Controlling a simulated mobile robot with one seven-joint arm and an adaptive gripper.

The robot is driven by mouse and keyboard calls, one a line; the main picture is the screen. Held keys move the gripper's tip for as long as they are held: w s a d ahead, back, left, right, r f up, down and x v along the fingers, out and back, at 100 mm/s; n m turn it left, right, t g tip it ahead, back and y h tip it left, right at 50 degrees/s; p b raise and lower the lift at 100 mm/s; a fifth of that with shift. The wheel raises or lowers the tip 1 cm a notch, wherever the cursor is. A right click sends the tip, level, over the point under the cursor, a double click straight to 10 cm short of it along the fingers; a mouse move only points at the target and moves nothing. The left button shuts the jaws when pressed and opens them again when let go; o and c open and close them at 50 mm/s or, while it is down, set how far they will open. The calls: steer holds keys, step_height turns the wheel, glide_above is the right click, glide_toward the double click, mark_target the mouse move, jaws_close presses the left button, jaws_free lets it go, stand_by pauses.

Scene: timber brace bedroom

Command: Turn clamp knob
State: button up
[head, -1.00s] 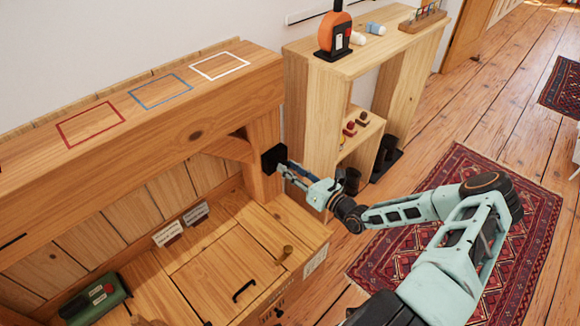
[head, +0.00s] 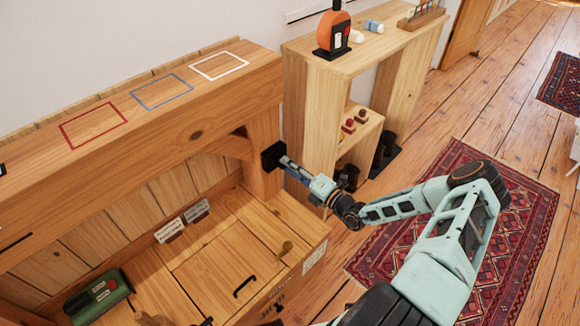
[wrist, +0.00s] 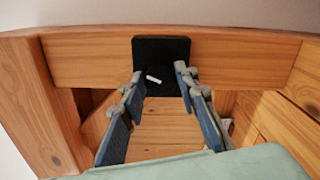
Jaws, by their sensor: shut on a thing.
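The black clamp knob with its square dark plate (head: 272,156) is on the wooden post at the right end of the timber brace. In the wrist view, the dark plate (wrist: 161,48) carries a short white mark below its middle, tilted slightly. My gripper (head: 287,165) reaches the knob from the right. In the wrist view, its two blue-padded fingers (wrist: 158,74) stand on either side of the dark knob and are shut on it. The knob's outline is hard to tell from the plate behind it.
A wooden beam (head: 195,125) with red, blue and white outlined squares runs left of the post. Below is a wooden bench top (head: 215,262) with a black handle. A shelf (head: 312,110) stands close behind my gripper. A patterned rug (head: 505,225) covers the floor at right.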

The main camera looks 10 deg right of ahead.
steer(key=m, duration=0.6)
steer(key=shift+f+m, duration=0.15)
steer(key=shift+m, duration=0.15)
stand_by(0.5)
steer(key=o, duration=1.1)
steer(key=v, duration=1.2)
steer(key=shift+s, duration=0.1)
